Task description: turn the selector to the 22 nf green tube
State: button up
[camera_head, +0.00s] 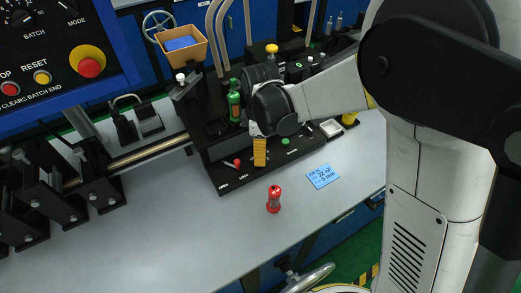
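A green tube (234,100) stands upright on the black machine at the table's middle, just left of my wrist. A blue note (322,176) on the table carries handwriting that seems to read 22 nF and a 5. My gripper (259,133) is over the front of the machine, with my arm coming in from the right. Its fingers are too small and covered to tell open from shut. A yellow upright piece (260,152) shows directly below it; I cannot tell whether they touch. I cannot make out for certain which part is the selector; my wrist hides some of the machine.
A red tube (274,198) stands on the table in front of the machine. A small red-knobbed lever (237,163) and a green button (285,141) are on its front panel. A control panel (60,50) fills the upper left. The table front is mostly clear.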

jog(key=shift+r, duration=0.1)
notch_tip(320, 180, up, 12)
dwell(0.4)
jog(key=shift+s, duration=0.1)
